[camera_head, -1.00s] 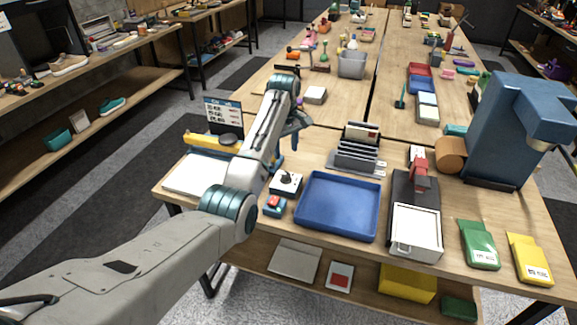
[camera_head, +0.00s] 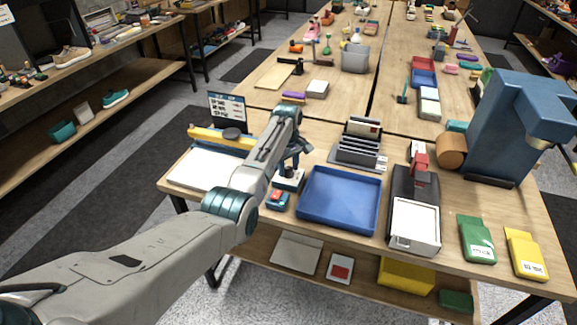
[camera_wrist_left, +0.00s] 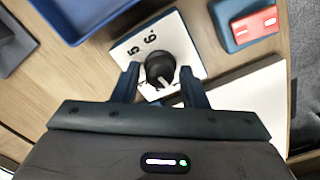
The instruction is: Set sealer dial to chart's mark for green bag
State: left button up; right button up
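The dial is a black knob (camera_wrist_left: 160,68) with a light pointer line on a white plate (camera_wrist_left: 174,40) marked with digits including 5 and 6. My left gripper (camera_wrist_left: 159,68) has its fingers apart on either side of the knob, with small gaps showing. In the head view my left gripper (camera_head: 291,170) is down over the white dial box (camera_head: 288,184), partly hiding it. The chart (camera_head: 228,108) stands at the table's back left; its marks are too small to read. A green bag (camera_head: 477,240) lies at the right front. My right gripper is not in view.
A yellow bar (camera_head: 213,138) with a white bed (camera_head: 203,168) is left of my arm. A blue tray (camera_head: 340,200) is right of the dial box. A small blue block with a red top (camera_head: 278,197) is in front. A yellow bag (camera_head: 525,254) is beside the green one.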

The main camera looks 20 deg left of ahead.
pick_arm(q)
jog(key=c, duration=0.7)
jog(key=shift+r, duration=0.1)
jog(key=m+p, duration=0.1)
jog(key=m, duration=0.2)
jog(key=shift+r+p, duration=0.1)
jog(key=shift+p, duration=0.25)
jog(key=m+p, duration=0.1)
jog(key=m, duration=0.2)
jog(key=shift+m, duration=0.3)
jog(key=m+p, duration=0.1)
jog(key=m, duration=0.2)
jog(key=shift+w+m, duration=0.1)
jog(key=shift+m, duration=0.2)
jog(key=m, duration=0.3)
jog(key=shift+m, duration=0.3)
jog(key=m, duration=0.4)
jog(key=shift+m+p, duration=0.3)
jog(key=shift+p, duration=0.05)
jog(key=m, duration=0.4)
jog(key=shift+m, duration=0.3)
jog(key=m, duration=0.8)
jog(key=shift+m+p, duration=0.3)
jog(key=shift+p, duration=0.1)
